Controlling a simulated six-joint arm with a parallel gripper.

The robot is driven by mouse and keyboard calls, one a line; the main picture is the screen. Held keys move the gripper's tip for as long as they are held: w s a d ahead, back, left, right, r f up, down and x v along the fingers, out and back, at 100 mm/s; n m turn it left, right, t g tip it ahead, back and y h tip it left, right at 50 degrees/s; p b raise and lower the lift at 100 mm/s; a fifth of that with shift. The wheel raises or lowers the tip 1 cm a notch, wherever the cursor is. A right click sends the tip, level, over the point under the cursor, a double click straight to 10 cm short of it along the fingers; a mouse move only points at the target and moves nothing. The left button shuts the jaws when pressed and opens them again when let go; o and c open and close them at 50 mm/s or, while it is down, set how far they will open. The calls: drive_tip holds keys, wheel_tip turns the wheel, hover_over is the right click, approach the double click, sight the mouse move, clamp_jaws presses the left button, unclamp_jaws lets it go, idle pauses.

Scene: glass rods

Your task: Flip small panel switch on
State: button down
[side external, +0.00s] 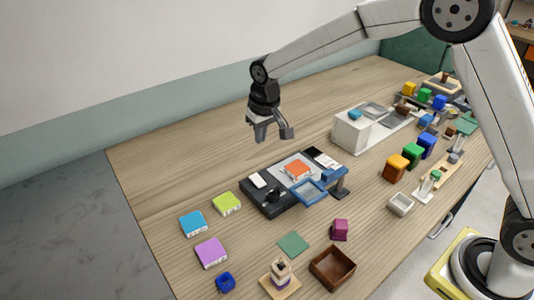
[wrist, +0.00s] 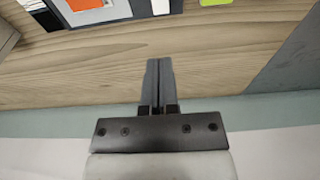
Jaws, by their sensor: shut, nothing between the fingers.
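A black panel (side external: 262,200) lies on the wooden table. It carries a white block (side external: 258,180) at its left end, a small black knob (side external: 273,194), and an orange piece (side external: 297,169) on a grey plate in the middle. I cannot tell for sure which part is the small switch. The panel's edge shows at the top of the wrist view, with the orange piece (wrist: 86,4) and the white block (wrist: 160,6) cut off. My gripper (side external: 262,136) hangs above the table behind the panel, touching nothing. In the wrist view its fingers (wrist: 158,64) are together and empty.
A blue frame (side external: 309,191) and a blue stand (side external: 334,177) are at the panel's front right. Lime (side external: 227,203), cyan (side external: 193,223) and purple (side external: 211,252) blocks lie to its left. A white box (side external: 350,133) stands right. Table behind the panel is clear.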

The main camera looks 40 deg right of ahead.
sight(257, 180)
drive_tip(key=shift+w+a, duration=0.15)
drive_tip(key=shift+w, duration=0.05)
drive_tip(key=shift+f, duration=0.1)
drive_tip(key=f, duration=0.4)
drive_tip(key=w+f, duration=0.1)
drive_tip(key=f, duration=0.4)
drive_tip(key=w+f, duration=0.1)
drive_tip(key=f, duration=0.3)
drive_tip(key=shift+f, duration=0.35)
drive_tip(key=shift+w+f, duration=0.1)
drive_tip(key=shift+w+f, duration=0.1)
idle(0.4)
drive_tip(key=shift+s, duration=0.8)
drive_tip(key=shift+r, duration=0.2)
